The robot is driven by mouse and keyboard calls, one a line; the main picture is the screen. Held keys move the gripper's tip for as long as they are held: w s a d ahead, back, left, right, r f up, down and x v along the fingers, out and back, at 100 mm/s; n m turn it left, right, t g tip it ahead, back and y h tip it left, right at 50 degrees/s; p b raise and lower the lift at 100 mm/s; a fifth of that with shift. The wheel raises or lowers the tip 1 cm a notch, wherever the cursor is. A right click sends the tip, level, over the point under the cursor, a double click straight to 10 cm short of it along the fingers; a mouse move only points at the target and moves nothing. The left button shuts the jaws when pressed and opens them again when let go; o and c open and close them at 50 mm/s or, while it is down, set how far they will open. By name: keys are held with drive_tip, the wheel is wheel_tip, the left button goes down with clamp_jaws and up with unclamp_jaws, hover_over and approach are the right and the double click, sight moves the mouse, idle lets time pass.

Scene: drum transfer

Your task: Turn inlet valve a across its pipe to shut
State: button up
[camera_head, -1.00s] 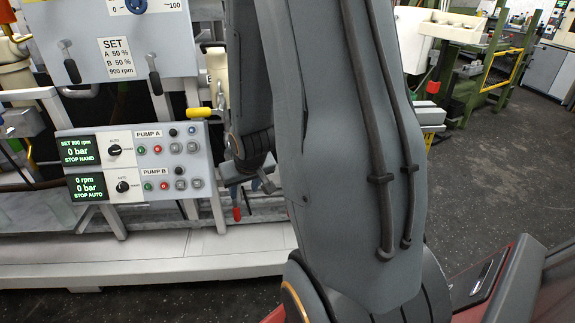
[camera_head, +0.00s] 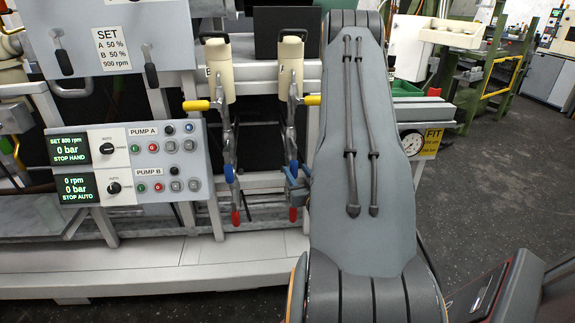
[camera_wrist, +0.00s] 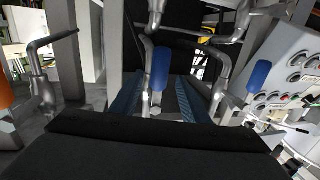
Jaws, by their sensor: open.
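Two valve columns hang below cream cylinders right of the pump panel. Each has a blue-gripped lever, the left blue lever (camera_head: 229,173) and the right blue lever (camera_head: 294,168), both hanging roughly along their pipes. I cannot read which one is inlet valve a. My gripper (camera_head: 297,188) is at the right column, partly hidden by my arm. In the wrist view my gripper (camera_wrist: 158,100) is open, with one blue lever (camera_wrist: 160,68) between its jaw lines, no clear contact seen. Another blue lever (camera_wrist: 258,75) is to the right.
Yellow levers (camera_head: 195,105) stick out sideways above, and red-tipped levers (camera_head: 236,217) hang below. The pump panel (camera_head: 125,162) reads 0 bar for both pumps. A gauge (camera_head: 411,143) with a yellow FIT sign is right of my arm.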

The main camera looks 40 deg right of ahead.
drive_tip(key=shift+w+d+r, duration=0.15)
drive_tip(key=shift+w+d, duration=0.1)
drive_tip(key=shift+w, duration=0.05)
drive_tip(key=x, duration=0.7)
drive_tip(key=shift+r, duration=0.1)
clamp_jaws()
